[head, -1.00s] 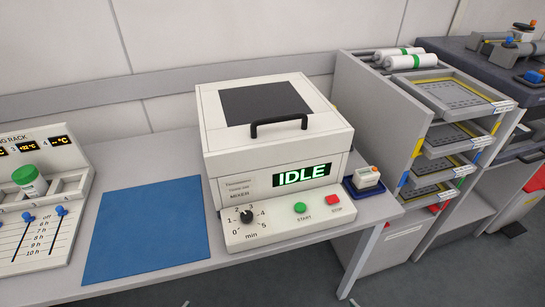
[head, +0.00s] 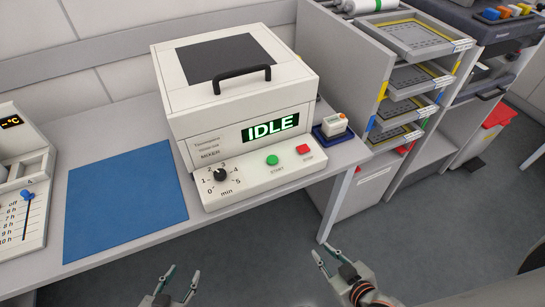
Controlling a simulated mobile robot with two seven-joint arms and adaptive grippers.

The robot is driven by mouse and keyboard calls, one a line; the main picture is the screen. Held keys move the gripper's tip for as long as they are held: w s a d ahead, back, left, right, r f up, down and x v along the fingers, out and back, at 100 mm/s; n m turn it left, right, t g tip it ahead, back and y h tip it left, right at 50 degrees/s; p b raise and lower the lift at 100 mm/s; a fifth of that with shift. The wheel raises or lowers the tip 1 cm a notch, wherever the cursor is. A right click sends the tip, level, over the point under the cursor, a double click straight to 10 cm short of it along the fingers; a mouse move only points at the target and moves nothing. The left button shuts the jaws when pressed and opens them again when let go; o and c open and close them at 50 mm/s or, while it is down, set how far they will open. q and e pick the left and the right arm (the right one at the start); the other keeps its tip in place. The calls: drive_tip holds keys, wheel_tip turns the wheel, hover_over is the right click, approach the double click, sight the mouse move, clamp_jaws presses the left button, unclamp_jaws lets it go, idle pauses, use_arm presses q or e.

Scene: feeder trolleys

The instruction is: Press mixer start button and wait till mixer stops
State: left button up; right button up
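The mixer (head: 190,128) is a white box with a closed lid and a black handle, standing on the grey table. Its display (head: 270,127) reads IDLE in green. On the front panel are a green start button (head: 272,160), a red stop button (head: 303,149) and a black timer dial (head: 220,174). My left gripper (head: 182,272) is open and empty at the bottom of the head view, in front of the table edge and below the panel. My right gripper (head: 326,254) is open and empty, lower right of the buttons. Neither touches the mixer.
A blue mat (head: 125,205) lies left of the mixer. A small device on a blue tray (head: 333,129) sits right of the mixer. A shelf trolley with trays (head: 415,77) stands further right.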

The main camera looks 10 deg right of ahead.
clamp_jaws()
idle(1.0)
